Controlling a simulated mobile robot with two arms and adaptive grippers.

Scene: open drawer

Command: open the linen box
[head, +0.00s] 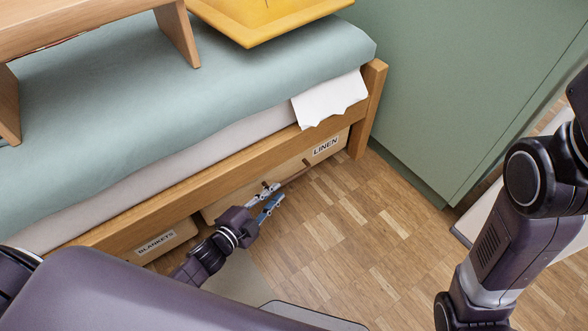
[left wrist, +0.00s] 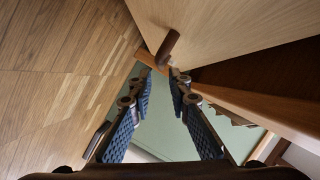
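The linen box (head: 262,190) is a pale wooden drawer under the bed's side rail, with a white LINEN label (head: 326,146) near its right end. Its front looks about in line with the rail. A brown handle (head: 295,175) sticks out from the front; it also shows in the left wrist view (left wrist: 169,46). My left gripper (head: 272,197) is in front of the box with its fingers apart. The handle's near end is at or just beyond the fingertips (left wrist: 163,73); I cannot tell whether they touch. My right arm (head: 500,225) shows at the right, its gripper out of view.
A blankets box (head: 156,243) sits under the bed to the left. The bed (head: 115,95) carries a wooden stand (head: 80,22) and a yellow tray (head: 262,28). A green cabinet (head: 455,90) stands at the right. The wooden floor (head: 335,235) before the linen box is clear.

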